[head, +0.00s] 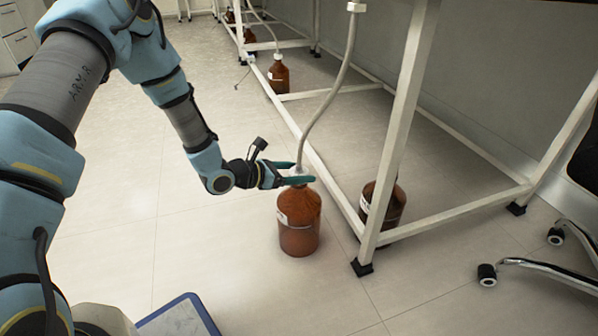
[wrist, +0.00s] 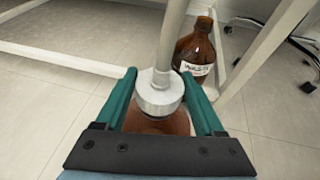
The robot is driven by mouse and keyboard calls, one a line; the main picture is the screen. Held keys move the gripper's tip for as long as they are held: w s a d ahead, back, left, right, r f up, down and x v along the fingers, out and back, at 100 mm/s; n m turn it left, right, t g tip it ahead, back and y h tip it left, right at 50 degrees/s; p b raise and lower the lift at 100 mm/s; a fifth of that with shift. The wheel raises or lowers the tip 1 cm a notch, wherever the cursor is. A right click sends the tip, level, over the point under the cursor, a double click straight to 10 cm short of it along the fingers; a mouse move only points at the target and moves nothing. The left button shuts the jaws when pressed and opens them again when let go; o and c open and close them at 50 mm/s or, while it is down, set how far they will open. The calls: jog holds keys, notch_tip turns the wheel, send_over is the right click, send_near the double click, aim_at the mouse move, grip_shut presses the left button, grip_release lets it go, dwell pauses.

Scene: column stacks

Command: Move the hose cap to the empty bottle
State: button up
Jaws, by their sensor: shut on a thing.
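The white hose cap (head: 298,171), with a grey hose (head: 336,88) rising from it, is at the top of a reddish-brown bottle (head: 299,222) that stands upright on the floor. My gripper (head: 297,173) is shut on the cap, with one teal finger on each side. In the wrist view the cap (wrist: 160,93) sits between the fingers, over the bottle's shoulder (wrist: 157,122); whether it is seated on the neck is hidden. A second, darker brown bottle (head: 392,208) stands behind the table leg. In the wrist view this bottle (wrist: 196,52) shows a WASTE label and an uncapped neck.
A white table leg (head: 403,125) and low frame rail (head: 455,211) stand between and beside the two bottles. A chair base (head: 540,268) is at right. More brown bottles, one with a hose (head: 278,75), stand far back.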

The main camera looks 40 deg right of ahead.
jog(key=shift+f, duration=0.35)
dwell(0.7)
jog(key=o, duration=1.3)
jog(key=shift+o, duration=0.2)
jog(key=p+v, duration=0.3)
jog(key=v, duration=0.7)
jog(key=shift+a+p, duration=0.35)
jog(key=shift+w+r, duration=0.1)
jog(key=shift+r, duration=0.05)
